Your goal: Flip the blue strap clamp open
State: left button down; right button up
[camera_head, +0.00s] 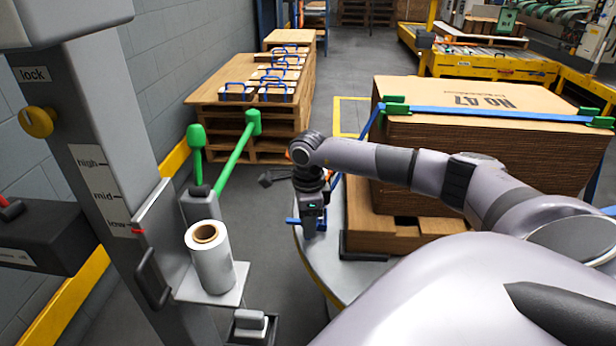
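The blue strap clamp (320,225) is a small blue piece at the left edge of the round grey platform, partly hidden by my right gripper. My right gripper (309,229) points down at it, with its fingertips touching or very close to the clamp. I cannot tell whether its fingers are closed on the clamp. A blue strap (480,113) runs over the cardboard stack (470,160) and down its left side. My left gripper is not in view.
Green corner pieces (397,106) sit under the strap. A wrapping machine column (105,165) with a white film roll (211,262) and green-ended levers (238,153) stands at left. Pallets with blue-handled items (237,94) stand behind. My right arm covers much of the foreground.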

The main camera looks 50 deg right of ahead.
jog(key=shift+o, duration=1.2)
jog(key=shift+r, duration=0.1)
notch_tip(320, 180, up, 6)
jog(key=shift+f+p, duration=0.1)
jog(key=shift+p, duration=0.95)
jog(key=shift+r, duration=0.65)
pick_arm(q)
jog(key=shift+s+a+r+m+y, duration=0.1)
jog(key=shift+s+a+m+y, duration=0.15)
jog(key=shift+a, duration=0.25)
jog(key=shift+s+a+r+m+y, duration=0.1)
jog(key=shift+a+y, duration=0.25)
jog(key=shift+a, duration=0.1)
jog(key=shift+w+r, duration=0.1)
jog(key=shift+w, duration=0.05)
